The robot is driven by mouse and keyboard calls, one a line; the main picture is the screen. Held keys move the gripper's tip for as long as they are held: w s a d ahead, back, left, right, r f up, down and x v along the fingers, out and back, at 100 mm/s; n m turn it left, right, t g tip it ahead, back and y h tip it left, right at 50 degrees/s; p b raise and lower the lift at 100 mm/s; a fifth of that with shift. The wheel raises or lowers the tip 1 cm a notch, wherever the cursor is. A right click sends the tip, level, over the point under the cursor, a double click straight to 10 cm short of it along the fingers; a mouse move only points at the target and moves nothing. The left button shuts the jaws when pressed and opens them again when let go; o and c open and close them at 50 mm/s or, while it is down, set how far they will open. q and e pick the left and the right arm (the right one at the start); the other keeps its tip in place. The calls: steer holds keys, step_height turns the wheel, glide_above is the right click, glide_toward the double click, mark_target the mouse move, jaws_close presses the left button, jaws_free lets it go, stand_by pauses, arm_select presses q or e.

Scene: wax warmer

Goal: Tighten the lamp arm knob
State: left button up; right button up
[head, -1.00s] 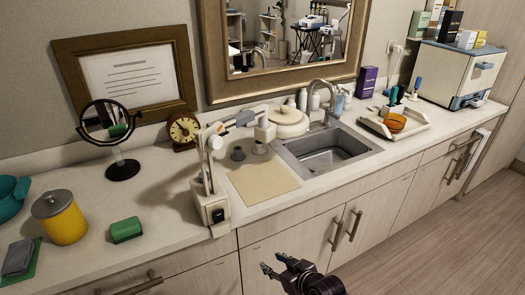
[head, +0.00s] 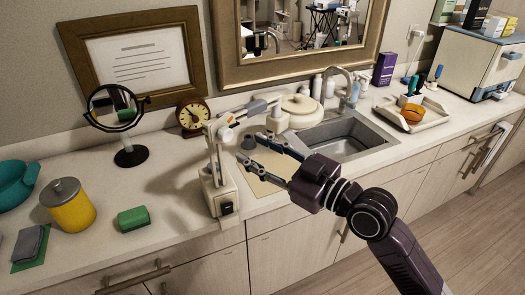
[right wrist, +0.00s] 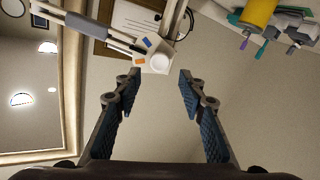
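A white jointed lamp (head: 217,180) stands at the counter's front edge, its arm reaching up and to the right. In the right wrist view the lamp's white joint (right wrist: 153,56), with a round white piece and small orange and blue marks, shows just beyond the fingertips. I cannot tell for sure which part is the arm knob. My right gripper (head: 250,147) is open and empty above the counter, just right of the lamp post. Its fingers also show spread in the right wrist view (right wrist: 158,80). My left gripper is not in view.
A small grey knob-like piece (head: 248,143) shows on the counter near the fingertips. A beige mat (head: 262,184) and sink (head: 345,138) lie to the right. A clock (head: 192,117), round mirror (head: 113,110), green block (head: 133,218) and yellow canister (head: 70,207) stand to the left.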

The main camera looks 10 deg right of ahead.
mark_target(229, 136)
steer(key=shift+x, duration=3.55)
steer(key=c, duration=0.7)
steer(key=m+p, duration=0.1)
steer(key=p, duration=0.1)
steer(key=m+p, duration=0.2)
steer(key=shift+r+m, duration=0.3)
steer(key=shift+r, duration=0.05)
steer(key=shift+c, duration=0.5)
steer(key=o, duration=0.7)
steer(key=shift+f+b, duration=0.4)
steer(key=shift+c, duration=0.2)
steer(key=shift+o, duration=0.7)
steer(key=shift+d, duration=0.1)
